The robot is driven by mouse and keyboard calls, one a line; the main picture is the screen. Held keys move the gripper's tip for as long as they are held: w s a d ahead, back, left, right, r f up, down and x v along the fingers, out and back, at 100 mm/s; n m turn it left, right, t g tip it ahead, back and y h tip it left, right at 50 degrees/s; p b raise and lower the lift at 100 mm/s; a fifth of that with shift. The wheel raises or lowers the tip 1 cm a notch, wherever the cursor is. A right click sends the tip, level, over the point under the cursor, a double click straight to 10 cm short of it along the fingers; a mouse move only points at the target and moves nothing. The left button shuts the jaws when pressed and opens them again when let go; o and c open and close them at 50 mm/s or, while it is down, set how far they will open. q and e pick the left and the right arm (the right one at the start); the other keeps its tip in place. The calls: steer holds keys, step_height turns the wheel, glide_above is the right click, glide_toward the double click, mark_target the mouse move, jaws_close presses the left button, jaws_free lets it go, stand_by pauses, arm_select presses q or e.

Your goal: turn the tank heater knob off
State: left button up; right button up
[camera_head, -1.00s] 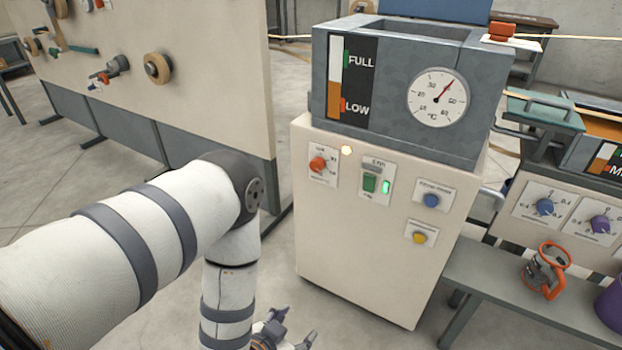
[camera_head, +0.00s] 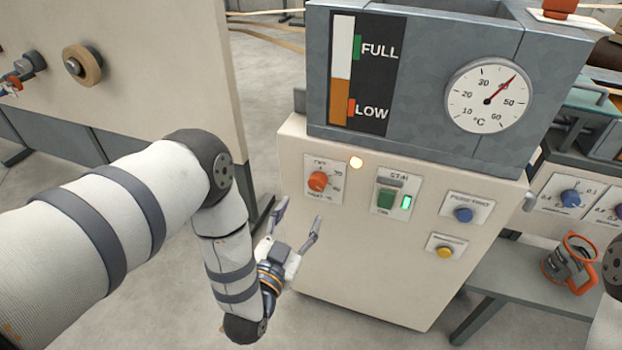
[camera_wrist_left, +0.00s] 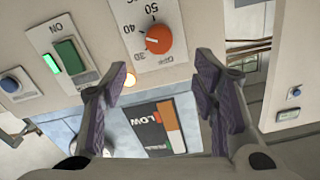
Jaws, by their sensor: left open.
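The tank heater knob (camera_head: 317,181) is a round orange knob on a white plate at the upper left of the cabinet front. An amber lamp (camera_head: 356,162) beside the plate glows. My left gripper (camera_head: 298,218) is open and empty, below the knob and apart from it. In the left wrist view the knob lies beyond the gap between the fingertips (camera_wrist_left: 162,76). My right gripper is out of view.
The grey tank (camera_head: 420,75) on the cabinet has a level gauge and a dial thermometer (camera_head: 488,96). A green switch (camera_head: 386,198), blue button (camera_head: 463,214) and yellow button (camera_head: 444,252) sit right of the knob. A beige panel (camera_head: 150,60) stands at left.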

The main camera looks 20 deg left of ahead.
mark_target(316, 185)
arm_select(q)
steer(key=w, duration=0.6)
steer(key=w+b, duration=0.1)
steer(key=w, duration=0.3)
steer(key=shift+w+d+f, duration=0.1)
steer(key=shift+d, duration=0.15)
steer(key=shift+w, duration=0.25)
steer(key=c, duration=1.2)
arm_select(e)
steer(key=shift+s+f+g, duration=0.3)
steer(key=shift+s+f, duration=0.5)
